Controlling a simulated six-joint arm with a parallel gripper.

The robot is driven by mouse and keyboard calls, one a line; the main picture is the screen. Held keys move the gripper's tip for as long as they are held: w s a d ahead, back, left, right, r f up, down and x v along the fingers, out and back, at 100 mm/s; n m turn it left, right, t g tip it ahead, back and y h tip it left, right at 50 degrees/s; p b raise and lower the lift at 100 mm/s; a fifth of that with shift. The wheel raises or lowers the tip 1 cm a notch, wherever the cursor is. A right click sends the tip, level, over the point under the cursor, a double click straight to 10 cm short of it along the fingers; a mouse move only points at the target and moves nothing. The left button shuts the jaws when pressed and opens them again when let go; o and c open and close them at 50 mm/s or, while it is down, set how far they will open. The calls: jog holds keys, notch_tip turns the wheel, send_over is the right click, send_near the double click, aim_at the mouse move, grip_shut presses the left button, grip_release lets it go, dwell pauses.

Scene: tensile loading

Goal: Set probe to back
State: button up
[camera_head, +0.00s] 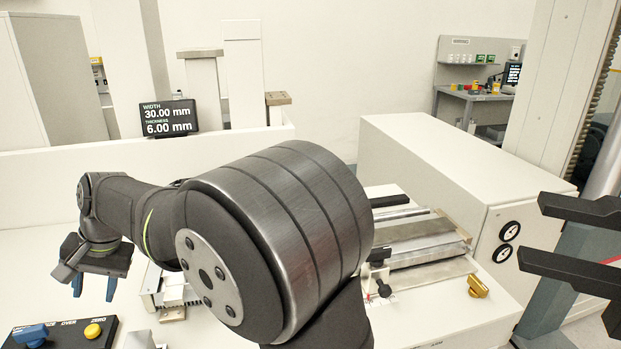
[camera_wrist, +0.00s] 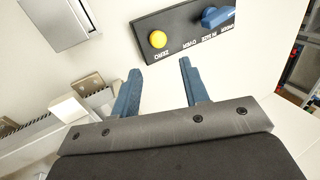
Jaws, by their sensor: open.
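My gripper (camera_head: 93,286) is open and empty at the left, its two blue fingers pointing down. In the wrist view my gripper (camera_wrist: 159,68) has its fingertips apart, close to the edge of a black control panel (camera_wrist: 188,38) in the picture. The panel has a blue knob (camera_wrist: 218,16) and a yellow button (camera_wrist: 157,39) marked ZERO. In the head view the blue knob (camera_head: 30,335) and yellow button (camera_head: 93,330) show at the bottom left. I cannot tell which part is the probe. A black knob (camera_head: 379,255) stands right of my arm; my arm hides part of the bench.
A display (camera_head: 169,118) reads width 30.00 mm, thickness 6.00 mm. A white cabinet (camera_head: 440,170) stands behind a metal slide assembly (camera_head: 425,240). A yellow knob (camera_head: 478,286) sits at its front right. Black jaws (camera_head: 570,265) jut in at the far right.

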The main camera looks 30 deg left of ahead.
jog(key=shift+w+d+r, duration=0.1)
jog(key=shift+w+r, duration=0.05)
jog(key=shift+w, duration=0.15)
jog(key=c, duration=0.4)
jog(key=w+d+r+m, duration=0.1)
jog(key=w, duration=0.1)
jog(key=w+r+m+y, duration=0.1)
jog(key=w, duration=0.1)
jog(key=w+d+r, duration=0.1)
jog(key=w, duration=0.2)
jog(key=shift+w+d+r+m+t, duration=0.1)
jog(key=shift+d+r+m+t, duration=0.05)
jog(key=shift+d+m+t, duration=0.2)
grip_shut()
jog(key=w+d+r+m+t+y, duration=0.2)
jog(key=w+d+r+m, duration=0.3)
jog(key=w+d, duration=0.3)
jog(key=w+d+r+m+t+y, duration=0.2)
jog(key=w+d+r+m, duration=0.3)
jog(key=w+d, duration=0.4)
jog(key=w+t, duration=0.1)
jog(key=w, duration=0.1)
jog(key=shift+w+d+r, duration=0.15)
jog(key=shift+w+d, duration=0.05)
jog(key=shift+w, duration=0.2)
